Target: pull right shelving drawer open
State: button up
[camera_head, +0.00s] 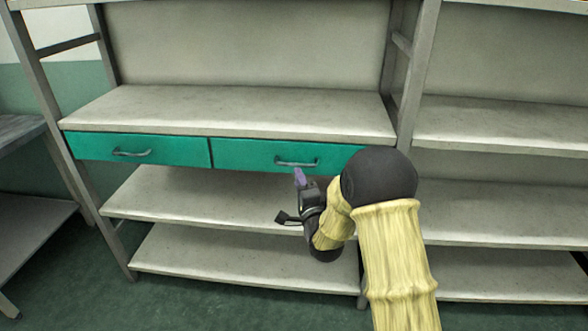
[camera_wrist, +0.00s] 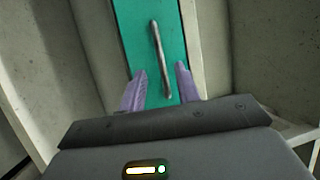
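The right shelving drawer (camera_head: 245,155) is a teal drawer front under the shelf's middle board, and it looks closed, flush with the left drawer. Its grey bar handle (camera_head: 297,163) is on the front. My gripper (camera_head: 300,176) is just below and in front of this handle. In the wrist view my gripper (camera_wrist: 160,88) has its two purple fingers apart, with the handle (camera_wrist: 160,58) ahead and its near end reaching between the fingertips. The teal drawer front (camera_wrist: 181,35) lies behind. I cannot tell whether a finger touches the handle. My arm hides the drawer's right end in the head view.
A left teal drawer (camera_head: 165,150) with its own handle (camera_head: 132,153) is beside it, closed. The shelf board above (camera_head: 230,108) and lower boards (camera_head: 190,205) are empty. A metal upright (camera_head: 415,75) stands at right, with another empty shelving unit (camera_head: 500,125) beyond it.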

aim_at(283, 156)
jog(key=x, duration=0.5)
jog(key=shift+w+a+r, duration=0.1)
jog(key=shift+w, duration=0.3)
grip_shut()
